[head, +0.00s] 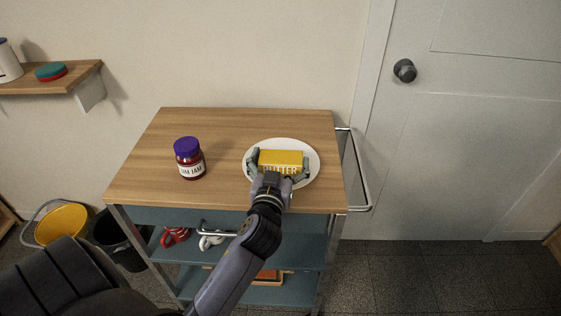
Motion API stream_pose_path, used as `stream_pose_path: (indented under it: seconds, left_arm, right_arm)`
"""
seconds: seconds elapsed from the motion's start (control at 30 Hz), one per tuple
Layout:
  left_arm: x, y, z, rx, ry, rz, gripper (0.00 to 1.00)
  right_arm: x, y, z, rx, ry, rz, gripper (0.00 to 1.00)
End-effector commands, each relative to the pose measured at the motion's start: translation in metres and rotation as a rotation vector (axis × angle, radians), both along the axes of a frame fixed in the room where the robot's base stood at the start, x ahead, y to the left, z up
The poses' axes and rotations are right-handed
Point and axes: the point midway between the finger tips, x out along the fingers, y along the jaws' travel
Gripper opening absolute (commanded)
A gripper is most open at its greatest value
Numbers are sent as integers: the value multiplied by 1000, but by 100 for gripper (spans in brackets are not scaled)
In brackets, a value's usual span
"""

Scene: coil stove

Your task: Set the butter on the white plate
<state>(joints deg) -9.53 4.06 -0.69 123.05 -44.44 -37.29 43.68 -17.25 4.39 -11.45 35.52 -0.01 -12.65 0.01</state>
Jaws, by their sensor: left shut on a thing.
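The butter is a yellow block (281,158) with its name printed on the front. It is over the white plate (309,151) on the wooden cart top, within the plate's outline. I cannot tell whether it touches the plate. My left gripper (279,170) is shut on the butter, one finger at each of its left and right ends. The gripper and wrist hide the plate's front edge. My right gripper is not in view.
A jam jar (189,160) with a purple lid stands left of the plate on the cart top (225,125). The cart has a metal handle (359,180) at its right. Mugs (176,236) sit on a lower shelf. A bucket (62,224) stands at the left.

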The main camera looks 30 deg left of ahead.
Motion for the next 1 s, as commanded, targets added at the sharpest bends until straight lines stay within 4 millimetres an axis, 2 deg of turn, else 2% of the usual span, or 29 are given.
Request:
stream_pose_path:
  seconds: [0.3,0.33,0.47,1.0]
  left_arm:
    - [0,0,-2,0,-3,0,54]
    - [0,0,-2,0,-1,0,92]
    - [0,0,-1,0,-1,0,100]
    - [2,1,2,-1,-1,-1,100]
  right_arm:
    - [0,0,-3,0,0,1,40]
    - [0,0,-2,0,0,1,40]
    - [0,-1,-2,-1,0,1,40]
    - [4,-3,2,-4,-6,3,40]
